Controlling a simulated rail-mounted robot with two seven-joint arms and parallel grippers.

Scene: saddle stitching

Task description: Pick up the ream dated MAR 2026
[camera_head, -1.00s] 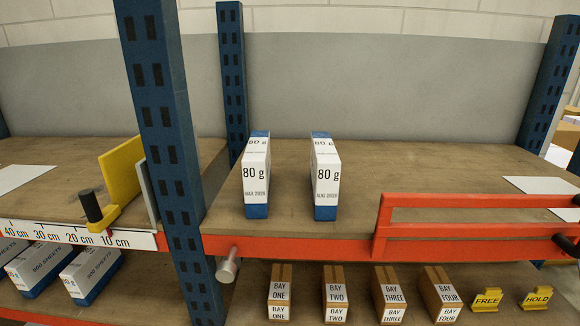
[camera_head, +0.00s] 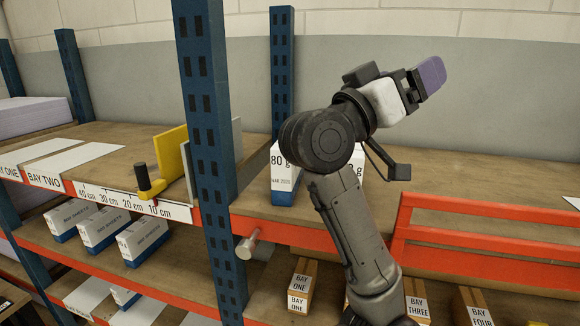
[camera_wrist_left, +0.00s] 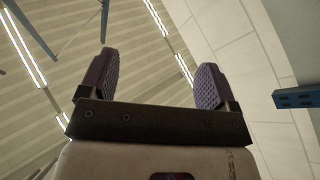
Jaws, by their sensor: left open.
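The ream marked 80 g and MAR 2026 (camera_head: 284,186), white with a blue base, stands upright on the brown shelf, just right of the blue post. My left arm covers its right part. A second 80 g ream (camera_head: 358,162) is almost wholly hidden behind my arm; only a sliver shows. My left gripper (camera_head: 432,76), with purple fingers, is raised well above the shelf, up and right of the MAR 2026 ream. In the left wrist view the gripper (camera_wrist_left: 157,65) is open and empty, its fingers pointing toward the ceiling. My right gripper is out of view.
A blue upright post (camera_head: 208,130) stands left of the reams. A yellow stop (camera_head: 170,155) with a black knob is beyond it. A red rail (camera_head: 480,235) fronts the shelf at right. Below are labelled bay blocks (camera_head: 299,285) and several sheet packs (camera_head: 142,240).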

